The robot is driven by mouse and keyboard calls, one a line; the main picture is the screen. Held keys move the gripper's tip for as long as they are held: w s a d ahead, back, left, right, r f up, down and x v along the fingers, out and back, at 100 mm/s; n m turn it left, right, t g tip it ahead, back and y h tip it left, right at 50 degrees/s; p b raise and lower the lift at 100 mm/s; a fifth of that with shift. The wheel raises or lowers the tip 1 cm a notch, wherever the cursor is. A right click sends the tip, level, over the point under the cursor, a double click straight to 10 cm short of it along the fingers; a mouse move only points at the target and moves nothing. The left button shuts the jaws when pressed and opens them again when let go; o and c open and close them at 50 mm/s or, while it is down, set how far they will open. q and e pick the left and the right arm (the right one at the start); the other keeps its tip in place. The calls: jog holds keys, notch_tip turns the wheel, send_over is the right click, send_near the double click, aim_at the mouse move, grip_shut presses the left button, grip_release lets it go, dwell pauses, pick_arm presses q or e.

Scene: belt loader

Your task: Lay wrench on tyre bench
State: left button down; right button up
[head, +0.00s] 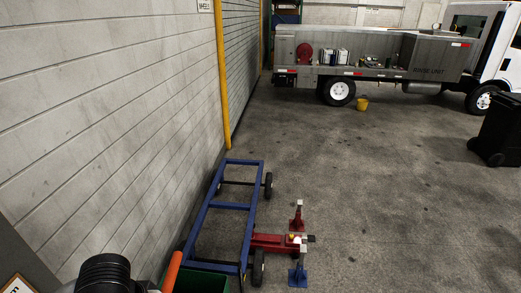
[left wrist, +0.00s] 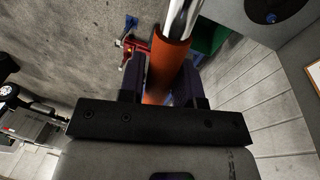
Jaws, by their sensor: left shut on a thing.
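The wrench shows in the left wrist view as an orange grip (left wrist: 168,62) with a shiny metal shaft running up out of the picture. My left gripper (left wrist: 164,84) is shut around the orange grip, with dark fingers on both sides of it. In the head view the orange grip (head: 173,271) stands tilted at the bottom edge, its lower end cut off. The wrench's far end is out of view. I cannot make out a tyre bench with certainty in either view. My right gripper is not in view.
A blue wheeled frame (head: 208,216) stands along the block wall, with a red floor jack (head: 275,243) beside it. A green container (head: 211,281) is at the bottom. A blue stand (head: 298,276) and red stand (head: 297,216) are nearby.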

pick_arm(q)
jog(key=shift+s+r+p, duration=0.8)
jog(key=shift+s+r, duration=0.15)
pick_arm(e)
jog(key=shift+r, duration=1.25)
